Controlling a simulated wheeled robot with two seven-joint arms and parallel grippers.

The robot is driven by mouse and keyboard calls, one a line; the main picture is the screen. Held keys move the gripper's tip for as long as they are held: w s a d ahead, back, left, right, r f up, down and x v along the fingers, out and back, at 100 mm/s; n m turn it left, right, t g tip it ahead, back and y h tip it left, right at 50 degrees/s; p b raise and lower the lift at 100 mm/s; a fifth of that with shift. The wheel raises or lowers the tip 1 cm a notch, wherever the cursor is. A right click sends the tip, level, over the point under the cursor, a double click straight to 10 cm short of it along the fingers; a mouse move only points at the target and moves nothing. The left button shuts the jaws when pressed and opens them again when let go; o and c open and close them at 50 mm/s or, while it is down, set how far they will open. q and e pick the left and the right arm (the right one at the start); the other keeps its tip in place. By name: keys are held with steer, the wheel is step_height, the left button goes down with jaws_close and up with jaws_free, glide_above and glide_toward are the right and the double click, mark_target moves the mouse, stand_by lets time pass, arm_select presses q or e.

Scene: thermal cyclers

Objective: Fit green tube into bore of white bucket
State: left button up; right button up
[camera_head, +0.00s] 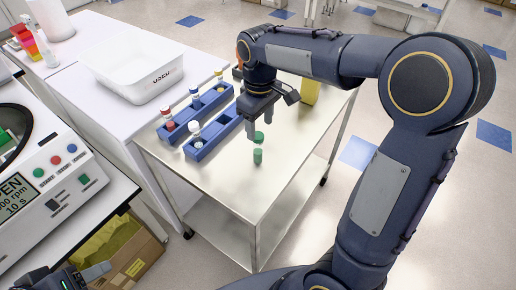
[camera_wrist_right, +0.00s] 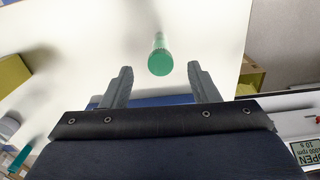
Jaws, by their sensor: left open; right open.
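The green tube (camera_head: 258,156) is on the steel cart top, just below my right gripper (camera_head: 261,127). A second green patch shows right above it; I cannot tell whether it is part of the same tube. In the right wrist view the green tube (camera_wrist_right: 160,62) shows cap first, between and beyond the two open fingertips, with nothing gripped. My left gripper (camera_head: 92,272) is open and empty at the bottom left. A white bucket with a bore cannot be made out clearly; the open centrifuge bowl (camera_head: 14,126) at the left edge is cut off.
Two blue racks (camera_head: 212,138) with several capped tubes stand on the cart (camera_head: 225,175). A white tub (camera_head: 130,68) is on the bench behind left. A yellow block (camera_head: 310,92) stands at the cart's far right. A cardboard box (camera_head: 128,262) is on the floor. The cart's front is clear.

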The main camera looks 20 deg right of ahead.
mark_target(258, 135)
steer(key=f, duration=0.6)
steer(key=shift+w+a, duration=0.15)
steer(key=shift+w, duration=0.1)
steer(key=c, duration=1)
